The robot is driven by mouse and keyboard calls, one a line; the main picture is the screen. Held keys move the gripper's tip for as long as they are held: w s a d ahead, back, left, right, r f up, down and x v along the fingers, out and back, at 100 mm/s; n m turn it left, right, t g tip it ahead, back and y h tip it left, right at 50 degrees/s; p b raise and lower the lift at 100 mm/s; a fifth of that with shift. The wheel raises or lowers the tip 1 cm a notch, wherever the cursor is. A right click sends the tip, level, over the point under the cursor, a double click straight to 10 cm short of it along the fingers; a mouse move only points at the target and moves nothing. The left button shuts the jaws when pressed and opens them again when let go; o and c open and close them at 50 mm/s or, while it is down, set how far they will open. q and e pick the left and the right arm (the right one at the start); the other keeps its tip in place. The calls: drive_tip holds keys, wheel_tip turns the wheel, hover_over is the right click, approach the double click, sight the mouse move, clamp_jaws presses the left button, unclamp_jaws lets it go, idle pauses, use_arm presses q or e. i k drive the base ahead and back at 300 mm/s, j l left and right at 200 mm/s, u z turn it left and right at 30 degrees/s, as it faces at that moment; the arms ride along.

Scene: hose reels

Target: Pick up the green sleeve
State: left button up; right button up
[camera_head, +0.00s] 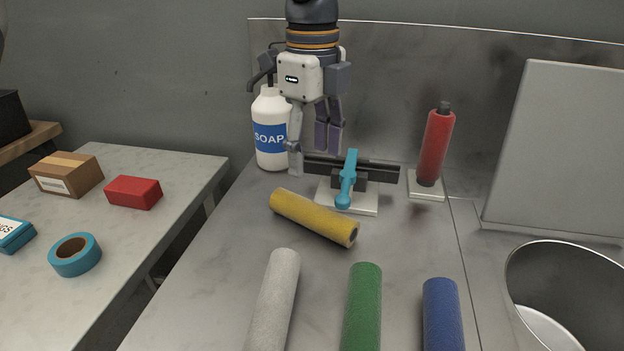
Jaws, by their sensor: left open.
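The green sleeve (363,310) lies on the grey worktop at the lower middle of the head view. Its near end is cut off by the bottom edge. My left gripper (313,157) hangs at the top middle, pointing down, open with nothing between its fingers. It is well behind and above the green sleeve, near the soap bottle. My right gripper is not in view.
Near the green sleeve lie a white sleeve (274,305), a blue sleeve (441,315) and a yellow sleeve (312,217). A soap bottle (271,139), a teal-levered fixture (346,183) and a red sleeve on a post (435,148) stand behind. A metal bin (566,256) is at right.

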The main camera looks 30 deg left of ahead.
sight(361, 317)
drive_tip(key=k, duration=1.5)
